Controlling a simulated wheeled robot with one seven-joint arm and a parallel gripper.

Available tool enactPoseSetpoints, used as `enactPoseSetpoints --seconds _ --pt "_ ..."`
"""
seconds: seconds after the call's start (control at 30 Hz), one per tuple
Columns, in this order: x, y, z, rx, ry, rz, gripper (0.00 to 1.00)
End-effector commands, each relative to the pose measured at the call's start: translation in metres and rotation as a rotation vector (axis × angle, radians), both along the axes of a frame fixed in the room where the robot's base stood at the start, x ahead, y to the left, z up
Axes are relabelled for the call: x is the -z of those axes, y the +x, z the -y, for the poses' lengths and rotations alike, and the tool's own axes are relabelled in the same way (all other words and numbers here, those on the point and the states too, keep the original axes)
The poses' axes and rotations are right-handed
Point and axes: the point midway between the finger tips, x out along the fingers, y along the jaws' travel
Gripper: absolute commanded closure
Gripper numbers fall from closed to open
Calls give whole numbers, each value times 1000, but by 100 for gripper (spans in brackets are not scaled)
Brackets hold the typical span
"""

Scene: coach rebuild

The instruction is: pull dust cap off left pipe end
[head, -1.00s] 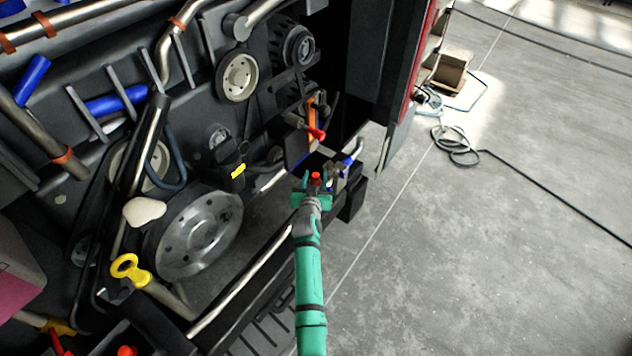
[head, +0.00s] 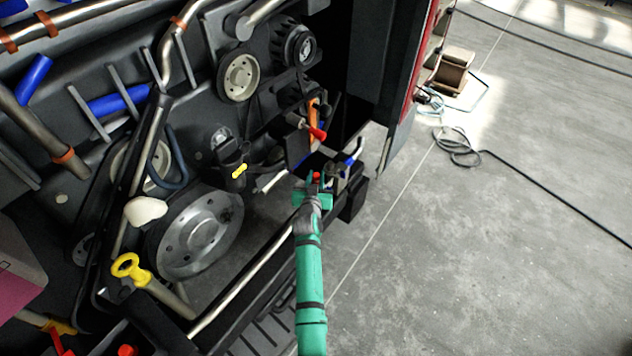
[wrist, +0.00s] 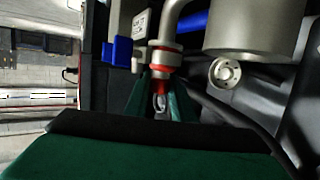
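A red dust cap (head: 316,176) shows at my gripper (head: 314,186) low at the engine's right end. In the wrist view the red cap (wrist: 161,86) is on the lower end of a metal pipe (wrist: 164,57), which has a red-orange ring. The green fingers of my gripper (wrist: 161,88) stand on either side of the cap. They look open, with the cap between them; contact cannot be made out. The fingers partly hide the cap.
A large metal cylinder (wrist: 245,28) and a blue-marked fitting (wrist: 124,48) are close to the pipe. Another red-ended part (head: 318,133) sits above on the engine. Open concrete floor (head: 480,260) lies to the right, with a cable.

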Motion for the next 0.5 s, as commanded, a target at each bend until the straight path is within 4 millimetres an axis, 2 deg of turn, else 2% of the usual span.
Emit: enactPoseSetpoints --seconds 0.23,0.5 --pt "-3 0 0 0 1 1 100" --pt "-19 0 -2 -2 0 2 100"
